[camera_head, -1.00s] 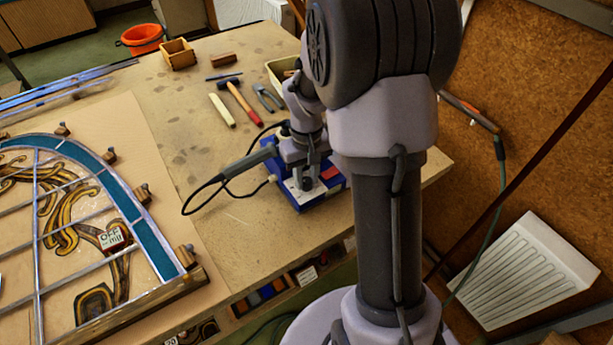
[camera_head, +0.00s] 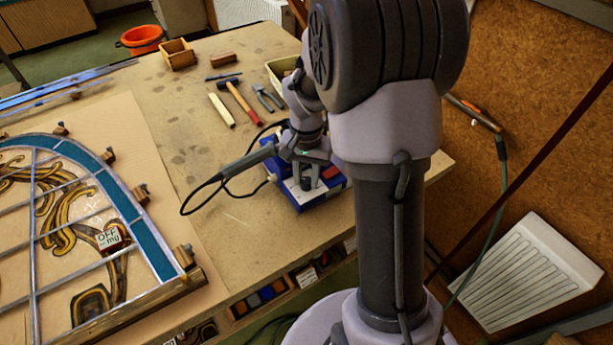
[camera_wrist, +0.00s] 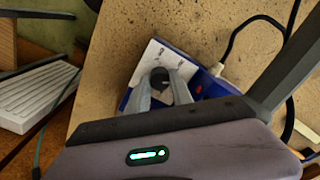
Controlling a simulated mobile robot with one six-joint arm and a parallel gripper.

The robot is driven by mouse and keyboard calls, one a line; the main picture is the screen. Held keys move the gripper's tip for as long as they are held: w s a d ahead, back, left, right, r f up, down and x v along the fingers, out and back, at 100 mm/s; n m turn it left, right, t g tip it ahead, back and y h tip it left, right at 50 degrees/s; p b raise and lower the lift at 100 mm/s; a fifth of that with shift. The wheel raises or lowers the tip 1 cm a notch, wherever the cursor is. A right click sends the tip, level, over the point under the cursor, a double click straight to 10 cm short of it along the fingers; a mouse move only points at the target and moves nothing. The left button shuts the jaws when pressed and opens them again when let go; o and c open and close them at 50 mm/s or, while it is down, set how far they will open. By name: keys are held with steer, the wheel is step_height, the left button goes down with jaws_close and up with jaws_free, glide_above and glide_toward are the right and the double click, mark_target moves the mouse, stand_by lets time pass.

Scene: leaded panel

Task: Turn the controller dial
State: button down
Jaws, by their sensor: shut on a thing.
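The controller (camera_head: 324,197) is a blue box with a white face on the workbench, near its right front edge. In the wrist view the white face (camera_wrist: 146,66) shows with the dark round dial (camera_wrist: 159,77) on it. My gripper (camera_wrist: 160,85) reaches down over the face, its two grey fingers on either side of the dial and shut on it. In the head view my gripper (camera_head: 306,180) stands over the controller and hides part of its face. The marks on the face are too small to read.
A soldering iron (camera_head: 248,160) with a black cable lies left of the controller. A hammer (camera_head: 241,101), pliers (camera_head: 268,97) and a pale stick (camera_head: 221,111) lie behind. The leaded panel (camera_head: 128,215) fills the left side.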

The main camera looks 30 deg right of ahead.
mark_target(306, 180)
stand_by(0.5)
steer(key=c, duration=1.1)
jaws_free()
step_height(306, 180, up, 17)
steer(key=p, duration=0.6)
steer(key=shift+r, duration=0.2)
